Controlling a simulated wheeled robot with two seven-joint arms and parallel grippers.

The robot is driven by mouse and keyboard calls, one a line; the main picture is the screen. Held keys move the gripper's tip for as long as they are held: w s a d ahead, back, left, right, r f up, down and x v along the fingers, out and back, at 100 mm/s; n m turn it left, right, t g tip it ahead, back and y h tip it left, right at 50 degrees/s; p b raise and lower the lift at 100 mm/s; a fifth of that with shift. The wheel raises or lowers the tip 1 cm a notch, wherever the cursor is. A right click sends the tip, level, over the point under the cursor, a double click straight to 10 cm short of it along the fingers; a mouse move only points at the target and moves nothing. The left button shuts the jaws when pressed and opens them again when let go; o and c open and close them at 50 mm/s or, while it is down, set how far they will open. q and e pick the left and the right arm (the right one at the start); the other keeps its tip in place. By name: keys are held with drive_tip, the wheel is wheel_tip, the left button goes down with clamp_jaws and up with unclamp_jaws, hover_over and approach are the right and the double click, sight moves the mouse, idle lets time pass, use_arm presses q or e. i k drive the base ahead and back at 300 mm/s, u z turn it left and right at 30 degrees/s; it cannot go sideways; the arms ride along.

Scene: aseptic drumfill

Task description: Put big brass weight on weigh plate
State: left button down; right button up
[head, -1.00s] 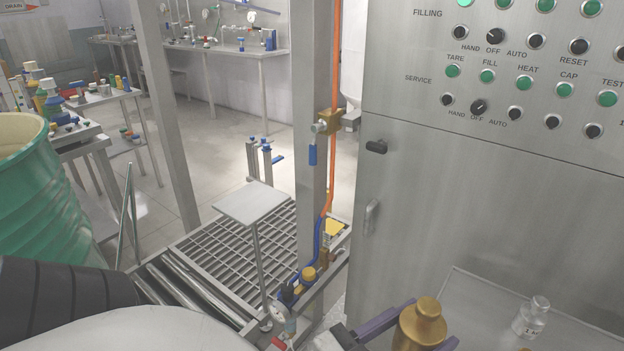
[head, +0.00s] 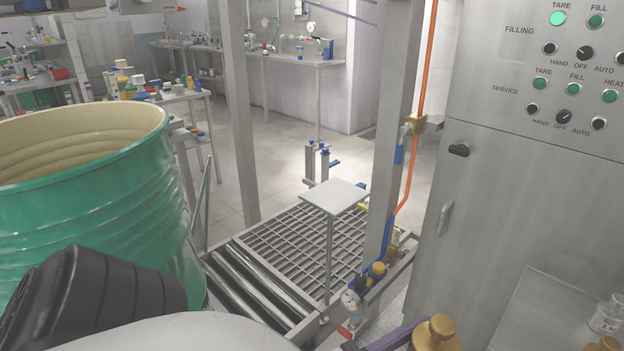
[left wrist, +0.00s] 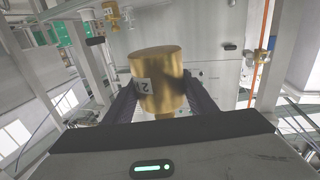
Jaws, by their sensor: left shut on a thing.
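The big brass weight (left wrist: 160,75) is a gold cylinder with a narrow knob and a small white label. My left gripper (left wrist: 163,98) is shut on it, one dark finger on each side. In the head view the brass weight (head: 434,334) shows at the bottom edge, with a purple-grey finger beside it; the rest of that gripper is cut off. A flat square grey plate on a thin post, apparently the weigh plate (head: 335,196), stands above the grating. It is bare, and the weight is apart from it. My right gripper is not in view.
A large open green drum (head: 90,200) stands at left. The grated platform (head: 290,245) and rollers lie below the plate. An upright post (head: 388,150) with an orange hose and valves stands right of it, before the steel cabinet (head: 520,200). A glass bottle (head: 606,315) is at lower right.

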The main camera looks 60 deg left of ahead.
sight(335, 194)
drive_tip(key=k, duration=0.75)
drive_tip(key=u, duration=0.55)
drive_tip(key=i, duration=0.6)
drive_tip(key=u, duration=0.8)
drive_tip(key=i, duration=1)
drive_tip(key=z, duration=0.15)
